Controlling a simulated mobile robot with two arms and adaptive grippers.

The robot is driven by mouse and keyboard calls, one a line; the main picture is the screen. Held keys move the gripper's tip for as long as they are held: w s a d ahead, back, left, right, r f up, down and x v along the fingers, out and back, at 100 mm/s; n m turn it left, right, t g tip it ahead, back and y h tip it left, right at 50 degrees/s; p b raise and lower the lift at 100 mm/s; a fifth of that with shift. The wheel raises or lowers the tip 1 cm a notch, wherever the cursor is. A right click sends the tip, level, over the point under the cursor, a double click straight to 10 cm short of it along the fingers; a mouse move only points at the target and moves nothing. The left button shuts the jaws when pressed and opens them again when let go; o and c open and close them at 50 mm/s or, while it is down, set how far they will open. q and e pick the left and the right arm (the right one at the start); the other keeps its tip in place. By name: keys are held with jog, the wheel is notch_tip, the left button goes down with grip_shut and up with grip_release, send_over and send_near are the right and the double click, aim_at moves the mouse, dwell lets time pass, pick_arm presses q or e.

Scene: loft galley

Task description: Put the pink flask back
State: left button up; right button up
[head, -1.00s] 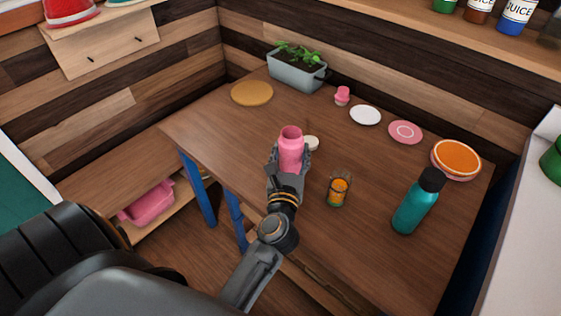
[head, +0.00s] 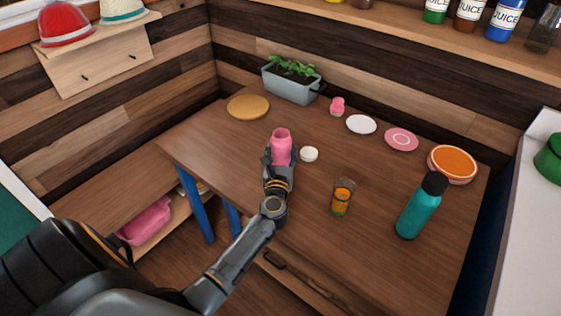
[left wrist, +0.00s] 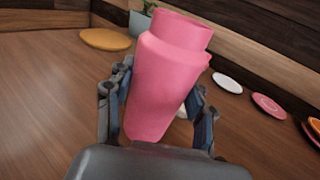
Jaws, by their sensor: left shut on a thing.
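The pink flask (head: 281,146) is upright in the head view, with its wide open top facing up. My left gripper (head: 279,160) is shut on it, with a finger on each side of its body. In the left wrist view the flask (left wrist: 164,75) fills the middle, tilted a little, between the two fingers of the gripper (left wrist: 158,112). The flask is over the left part of the wooden table (head: 345,245); I cannot tell whether its base touches the top. My right gripper is in neither view.
An orange glass (head: 343,197) and a teal bottle (head: 419,207) stand further right. A planter (head: 291,84), pink cup (head: 337,106) and plates (head: 361,124) line the back.

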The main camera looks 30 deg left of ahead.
aim_at(280, 158)
pick_arm(q)
jog(key=shift+w+a+f, duration=0.15)
jog(key=shift+w+f, duration=0.05)
jog(key=shift+f, duration=0.05)
jog(key=f, duration=0.1)
jog(key=f+b, duration=0.1)
jog(key=f, duration=0.1)
jog(key=shift+w+a, duration=0.1)
jog(key=shift+a, duration=0.1)
jog(key=shift+f, duration=0.4)
jog(key=o, duration=1.3)
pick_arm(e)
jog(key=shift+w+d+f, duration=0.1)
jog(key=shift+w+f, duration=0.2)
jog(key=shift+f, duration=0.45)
